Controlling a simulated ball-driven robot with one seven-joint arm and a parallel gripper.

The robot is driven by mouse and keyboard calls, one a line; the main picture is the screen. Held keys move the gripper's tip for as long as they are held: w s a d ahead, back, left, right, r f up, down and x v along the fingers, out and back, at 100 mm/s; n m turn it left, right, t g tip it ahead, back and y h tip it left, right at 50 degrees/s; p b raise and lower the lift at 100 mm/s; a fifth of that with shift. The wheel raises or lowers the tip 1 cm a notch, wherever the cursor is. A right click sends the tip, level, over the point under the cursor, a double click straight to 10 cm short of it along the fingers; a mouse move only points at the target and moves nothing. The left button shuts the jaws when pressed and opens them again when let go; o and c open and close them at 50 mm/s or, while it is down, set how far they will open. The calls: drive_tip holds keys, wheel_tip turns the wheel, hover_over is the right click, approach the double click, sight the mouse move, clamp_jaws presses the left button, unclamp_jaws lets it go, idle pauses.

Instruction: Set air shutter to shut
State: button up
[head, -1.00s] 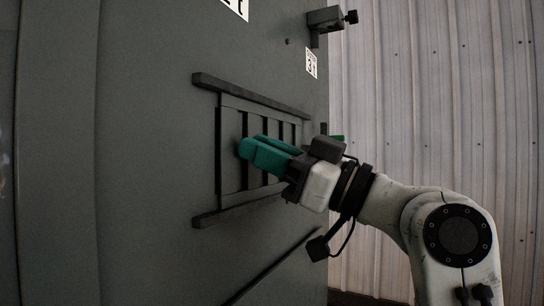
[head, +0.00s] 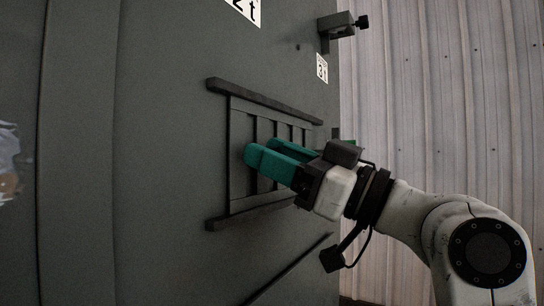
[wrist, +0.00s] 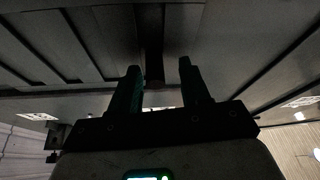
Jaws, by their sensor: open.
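The air shutter is a dark slatted panel (head: 239,130) between an upper rail (head: 262,99) and a lower rail (head: 240,214) on the grey enclosure wall. My gripper (head: 264,152) has green fingers and is in front of the slats, hiding part of them. In the wrist view the two fingers (wrist: 158,72) stand apart. A dark upright piece (wrist: 153,68) shows between them, touching neither finger clearly. I cannot tell how far the slats cover the opening behind.
A grey bracket with a black knob (head: 342,26) juts out at the upper right edge of the enclosure. White labels (head: 322,68) are on the wall. A dark slanted strip (head: 290,268) lies below the lower rail. A corrugated wall (head: 430,90) stands behind, at right.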

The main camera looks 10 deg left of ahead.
drive_tip(key=b+v, duration=0.3)
drive_tip(key=v, duration=0.7)
drive_tip(key=shift+f, duration=0.15)
drive_tip(key=w+d+f+m+t+h, duration=0.2)
drive_tip(key=w+f+m+t+h, duration=0.25)
drive_tip(key=f, duration=0.85)
drive_tip(key=s+d+f+m+h, duration=0.1)
drive_tip(key=d+f+m+h, duration=0.2)
drive_tip(key=f, duration=0.8)
drive_tip(key=s+d+f+m+h, duration=0.1)
drive_tip(key=d+f+m+h, duration=0.2)
drive_tip(key=f, duration=0.8)
drive_tip(key=s+d+f+m+h, duration=0.1)
drive_tip(key=d+f+m+h, duration=0.25)
drive_tip(key=f, duration=0.75)
drive_tip(key=s+d+f+m+g+h, duration=0.1)
drive_tip(key=s+d+f+g+h, duration=0.1)
drive_tip(key=s+d+f, duration=0.4)
drive_tip(key=s+d+f+m+g+h, duration=0.1)
drive_tip(key=s+f+g+h, duration=0.15)
drive_tip(key=s+f, duration=0.65)
drive_tip(key=s+d+f+m+g+h, duration=0.1)
drive_tip(key=s+d+f+g, duration=0.1)
drive_tip(key=s, duration=0.6)
drive_tip(key=s+d+f+g+h, duration=0.2)
drive_tip(key=s+d+f, duration=0.2)
drive_tip(key=s, duration=0.3)
drive_tip(key=shift+s+d+f+m+g, duration=0.35)
drive_tip(key=shift+s+f+m+g, duration=0.05)
drive_tip(key=shift+f, duration=0.45)
